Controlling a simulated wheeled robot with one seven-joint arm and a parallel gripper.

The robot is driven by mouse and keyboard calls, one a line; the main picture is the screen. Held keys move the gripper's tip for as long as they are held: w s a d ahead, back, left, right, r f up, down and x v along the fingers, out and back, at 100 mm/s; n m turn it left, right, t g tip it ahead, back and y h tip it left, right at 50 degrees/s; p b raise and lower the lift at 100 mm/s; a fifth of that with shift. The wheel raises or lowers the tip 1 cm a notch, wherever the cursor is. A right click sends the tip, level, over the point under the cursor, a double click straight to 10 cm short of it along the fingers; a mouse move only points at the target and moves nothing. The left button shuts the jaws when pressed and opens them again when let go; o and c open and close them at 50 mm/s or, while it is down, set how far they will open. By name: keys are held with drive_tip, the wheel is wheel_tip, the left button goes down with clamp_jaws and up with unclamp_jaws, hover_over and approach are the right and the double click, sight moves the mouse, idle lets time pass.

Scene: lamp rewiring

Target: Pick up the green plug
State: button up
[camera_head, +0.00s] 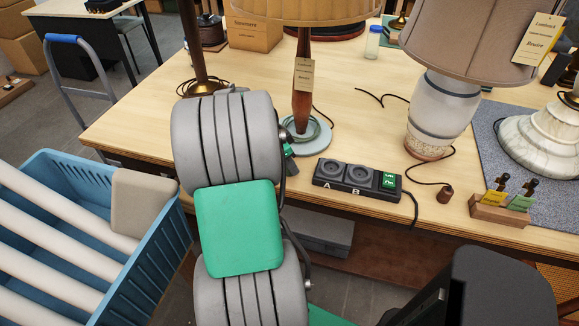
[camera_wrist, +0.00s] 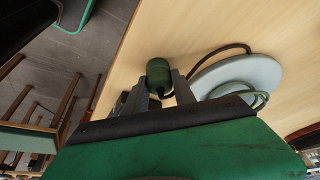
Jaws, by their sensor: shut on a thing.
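The green plug (camera_wrist: 159,72) is a dark green cylinder in the wrist view, between the two fingers of my gripper (camera_wrist: 160,88). My gripper is shut on it, close to the wooden table's edge. A dark cord shows below the plug, between the fingers. In the head view my own arm hides most of the gripper, and I cannot make out the plug clearly. Beside the gripper is the pale round base of a wooden-stemmed lamp (camera_head: 303,85); the base (camera_wrist: 235,75) also shows in the wrist view, with a green cord on it.
A black socket strip (camera_head: 343,189) marked A and B lies right of my arm. A brown plug (camera_head: 444,193) lies farther right, near a white lamp (camera_head: 440,108) and a wooden tag holder (camera_head: 499,212). A blue crate (camera_head: 150,252) stands left of the table.

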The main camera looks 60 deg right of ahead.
clamp_jaws()
